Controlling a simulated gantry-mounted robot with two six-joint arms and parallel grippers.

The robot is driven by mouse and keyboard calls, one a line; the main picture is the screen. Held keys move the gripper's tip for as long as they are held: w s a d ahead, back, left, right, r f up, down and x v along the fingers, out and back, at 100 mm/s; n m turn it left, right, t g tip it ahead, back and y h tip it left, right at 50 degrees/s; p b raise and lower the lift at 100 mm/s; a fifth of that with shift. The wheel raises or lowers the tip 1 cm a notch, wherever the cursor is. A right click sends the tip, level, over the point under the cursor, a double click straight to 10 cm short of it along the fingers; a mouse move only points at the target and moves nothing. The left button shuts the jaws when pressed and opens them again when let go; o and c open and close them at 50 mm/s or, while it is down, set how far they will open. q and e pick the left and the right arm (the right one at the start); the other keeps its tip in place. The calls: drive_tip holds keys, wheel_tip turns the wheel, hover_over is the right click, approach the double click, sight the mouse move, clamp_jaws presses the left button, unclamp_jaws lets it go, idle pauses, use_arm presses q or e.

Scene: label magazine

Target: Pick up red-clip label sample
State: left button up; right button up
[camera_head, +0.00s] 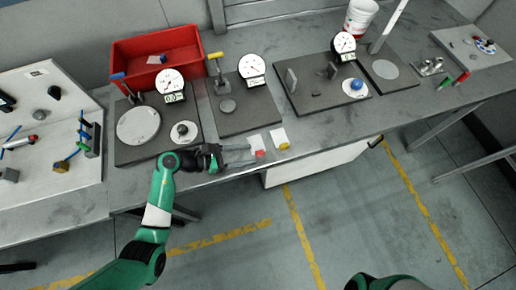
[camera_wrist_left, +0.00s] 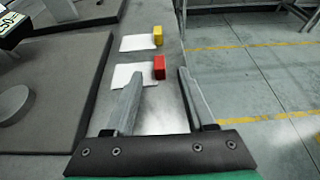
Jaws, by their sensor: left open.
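The red-clip label sample (camera_head: 256,144) is a white card with a red block at one end, lying on the grey bench near its front edge. In the left wrist view its red clip (camera_wrist_left: 159,67) lies just beyond my fingertips, and its white card (camera_wrist_left: 130,75) lies to the left, partly behind the left finger. My left gripper (camera_head: 236,153) is open and empty, with its fingers pointing at the sample. It also shows in the left wrist view (camera_wrist_left: 158,85). A similar white label with a yellow clip (camera_head: 283,146) lies just right of the red one. My right gripper is not in view.
Dark base plates with dial gauges (camera_head: 171,86) stand behind the labels. A red bin (camera_head: 155,58) is at the back left and a white bucket (camera_head: 361,17) at the back. The bench front edge (camera_wrist_left: 185,60) runs close beside the clips, with open floor beyond.

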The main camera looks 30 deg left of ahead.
use_arm(q)
drive_tip(key=shift+x, duration=1.15)
clamp_jaws()
drive_tip(key=shift+r, duration=0.6)
wheel_tip(320, 180, up, 3)
drive_tip(key=shift+f+p, duration=0.15)
drive_tip(key=shift+p, duration=0.65)
drive_tip(key=s+d+r+p, duration=0.1)
drive_tip(key=d+r+p, duration=0.1)
drive_tip(key=d+r, duration=0.2)
drive_tip(key=s+d+r+p, duration=0.1)
drive_tip(key=d+r+p, duration=0.2)
drive_tip(key=d, duration=0.6)
wheel_tip(320, 180, up, 2)
drive_tip(key=shift+s+d+r, duration=0.1)
drive_tip(key=shift+s+d, duration=0.25)
drive_tip(key=shift+s, duration=0.05)
